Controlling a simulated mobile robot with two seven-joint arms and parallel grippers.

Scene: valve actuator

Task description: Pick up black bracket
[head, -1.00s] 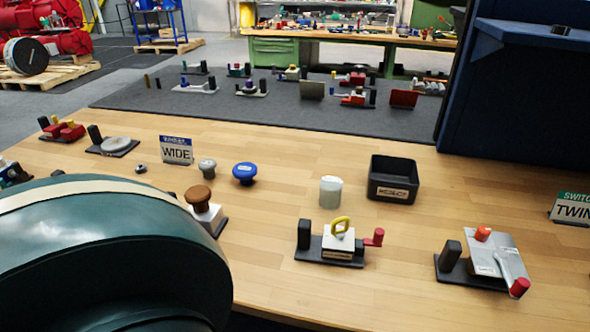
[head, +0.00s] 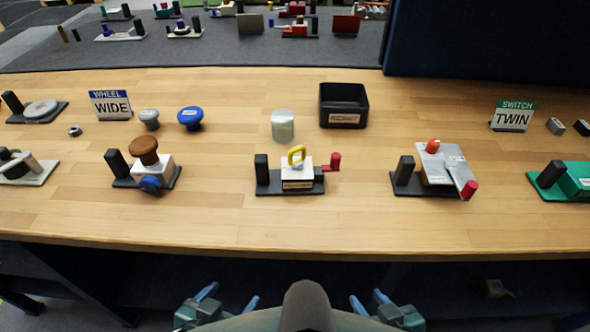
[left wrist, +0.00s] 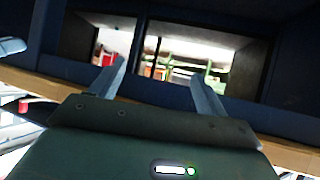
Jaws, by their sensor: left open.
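Black L-shaped brackets, each a flat base with an upright post, carry the devices on the wooden table. The nearest, in the middle, is a black bracket (head: 262,176) under a white block with a yellow handle and red knob. Another black bracket (head: 403,173) at right bears a grey plate, and a third (head: 118,165) at left bears a brown knob. I cannot tell which one is meant. My left gripper (head: 230,297) is open and empty below the table's front edge; its spread fingers show in the left wrist view (left wrist: 158,85). My right gripper (head: 369,300) looks open and empty there too.
A black bin (head: 343,105) stands behind the middle device, next to a grey cylinder (head: 282,125). A blue knob (head: 190,118), a WIDE sign (head: 110,104) and a TWIN sign (head: 513,116) stand further back. The table's front strip (head: 300,228) is clear.

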